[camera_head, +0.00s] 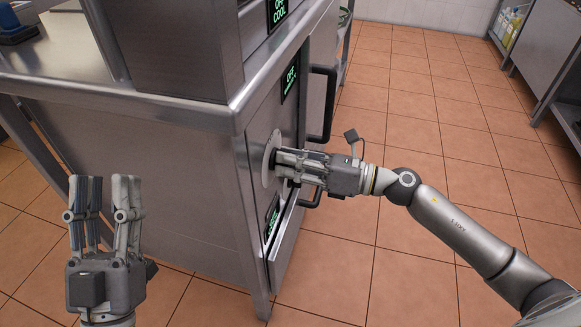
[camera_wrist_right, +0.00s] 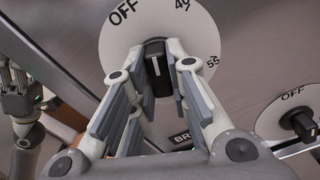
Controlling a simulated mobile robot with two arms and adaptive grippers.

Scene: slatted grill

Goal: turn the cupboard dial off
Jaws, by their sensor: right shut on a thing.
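The cupboard dial is a round white plate (camera_head: 268,163) on the steel front, beside the top left corner of the cupboard. In the right wrist view the dial plate (camera_wrist_right: 122,38) shows "OFF" at upper left and numbers at right. Its black knob (camera_wrist_right: 158,75) stands between my right fingers, turned to a spot between "OFF" and the first number. My right gripper (camera_head: 279,160) is shut on the knob, which it mostly hides in the head view. My left gripper (camera_head: 103,185) is open and empty, pointing up, left of the cupboard and away from the dial.
A second dial (camera_wrist_right: 303,122) marked "OFF" shows at lower right in the wrist view. Green-lit displays (camera_head: 289,80) and black handles (camera_head: 322,105) are on the cupboard front. A steel counter (camera_head: 50,60) extends left. The tiled floor (camera_head: 420,130) at right is clear.

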